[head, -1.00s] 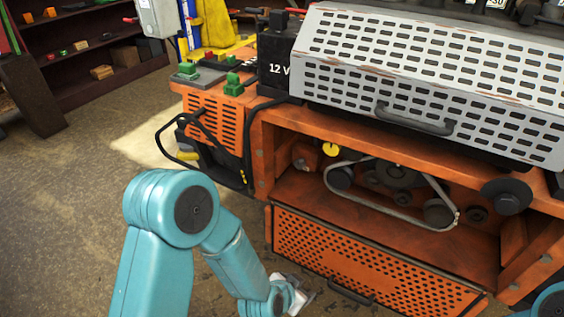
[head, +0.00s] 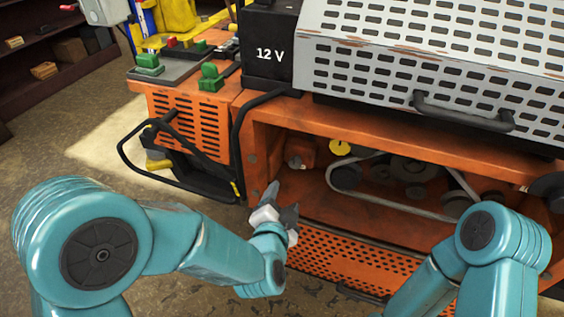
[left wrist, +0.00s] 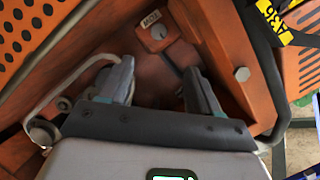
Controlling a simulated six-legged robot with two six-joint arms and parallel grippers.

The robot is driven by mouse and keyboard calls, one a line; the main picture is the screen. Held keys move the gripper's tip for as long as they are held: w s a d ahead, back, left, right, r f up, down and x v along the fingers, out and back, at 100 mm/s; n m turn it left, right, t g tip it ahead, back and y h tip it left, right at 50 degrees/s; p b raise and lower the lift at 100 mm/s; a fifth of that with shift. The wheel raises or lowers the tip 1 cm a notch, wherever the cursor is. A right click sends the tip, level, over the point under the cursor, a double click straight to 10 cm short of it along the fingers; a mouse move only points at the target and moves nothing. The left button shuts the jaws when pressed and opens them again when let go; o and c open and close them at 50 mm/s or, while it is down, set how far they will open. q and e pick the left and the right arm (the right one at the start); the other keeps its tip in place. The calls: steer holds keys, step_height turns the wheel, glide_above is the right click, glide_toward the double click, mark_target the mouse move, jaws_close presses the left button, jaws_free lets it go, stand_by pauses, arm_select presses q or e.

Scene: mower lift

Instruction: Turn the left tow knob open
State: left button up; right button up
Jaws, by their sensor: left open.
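In the left wrist view, a small orange block carries a light label reading TOW and a small round grey tow knob (left wrist: 158,32). The knob lies beyond my left fingertips, near the top of the view and roughly between them. In the head view, the orange block (head: 301,151) sits at the left inside the open bay. My left gripper (head: 280,201) is at the bay's left front opening, below and in front of that block. In the left wrist view its jaws (left wrist: 160,75) are apart and empty. My right arm shows at lower right; its gripper is out of sight.
A yellow disc (head: 340,147) and a belt (head: 400,205) on pulleys are right of the block. The orange frame edges surround the bay. A perforated orange panel (head: 345,258) is folded down below. A black battery (head: 269,48) and grey perforated cover (head: 430,45) are above.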

mark_target(295, 165)
arm_select(q)
steer(key=x, duration=1.6)
steer(key=shift+w+d+r, duration=0.1)
steer(key=shift+w+d, duration=0.05)
